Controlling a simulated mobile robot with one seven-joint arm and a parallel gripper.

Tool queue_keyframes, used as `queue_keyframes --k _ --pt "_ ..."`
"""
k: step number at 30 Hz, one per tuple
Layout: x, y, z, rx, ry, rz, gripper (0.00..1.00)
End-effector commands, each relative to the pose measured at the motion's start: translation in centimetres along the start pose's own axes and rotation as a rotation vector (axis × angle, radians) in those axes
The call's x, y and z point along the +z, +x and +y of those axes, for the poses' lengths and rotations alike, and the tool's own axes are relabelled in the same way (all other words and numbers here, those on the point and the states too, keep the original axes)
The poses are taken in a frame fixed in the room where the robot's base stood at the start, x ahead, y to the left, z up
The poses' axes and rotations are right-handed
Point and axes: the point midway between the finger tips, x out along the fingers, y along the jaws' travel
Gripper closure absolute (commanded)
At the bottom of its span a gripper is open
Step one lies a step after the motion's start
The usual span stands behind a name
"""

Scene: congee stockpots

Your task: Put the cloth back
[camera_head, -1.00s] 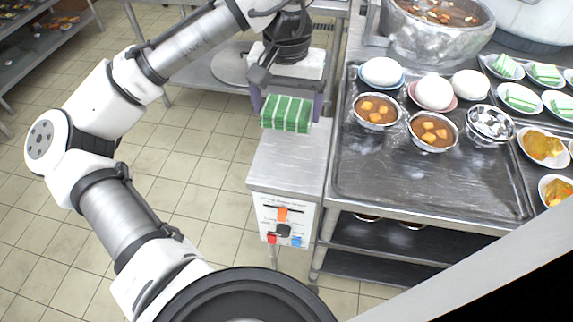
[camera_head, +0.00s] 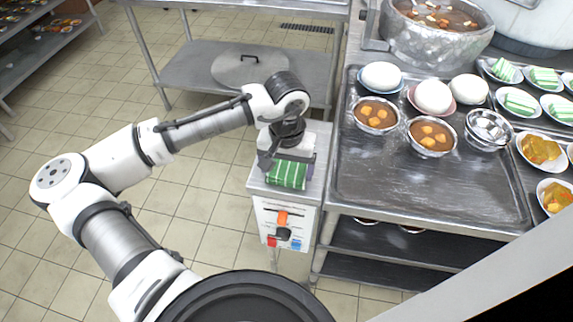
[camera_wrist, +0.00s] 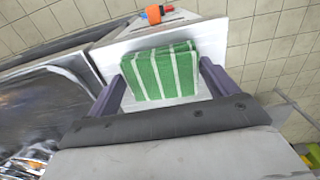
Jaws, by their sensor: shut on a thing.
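The cloth (camera_head: 287,174) is a folded green block with white stripes. It is at the top of a narrow metal stand (camera_head: 314,166) with a control panel on its front. My gripper (camera_head: 288,172) points down over the stand's top and is shut on the cloth. In the wrist view the cloth (camera_wrist: 162,72) sits between the two purple fingers of my gripper (camera_wrist: 164,84), over the pale stand top (camera_wrist: 108,55). I cannot tell whether the cloth's underside touches the stand top.
A dark metal tray (camera_head: 430,190) with bowls of food and white buns (camera_head: 382,75) lies on the counter just right of the stand. A big metal pot (camera_head: 435,35) stands at its back. A lower shelf with a round lid (camera_head: 249,66) is behind my arm. Tiled floor is free at left.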

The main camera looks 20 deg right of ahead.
Motion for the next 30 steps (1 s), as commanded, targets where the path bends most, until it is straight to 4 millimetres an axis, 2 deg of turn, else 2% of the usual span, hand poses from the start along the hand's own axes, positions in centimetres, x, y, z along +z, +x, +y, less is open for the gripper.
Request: queue_keyframes --k 10,11,14,20,24,30 --pt "0.0 0.4 0.0 0.000 -0.001 0.000 0.36" --pt "0.0 0.4 0.0 0.000 -0.001 0.001 0.13" --pt "0.0 0.3 0.0 -0.001 -0.001 0.001 0.00" --pt "0.0 0.3 0.0 -0.001 -0.001 0.001 0.00" --pt "-0.1 -0.4 0.0 -0.001 -0.001 0.002 0.00" --pt "-0.1 -4.0 0.0 -0.001 -0.001 0.004 0.00"
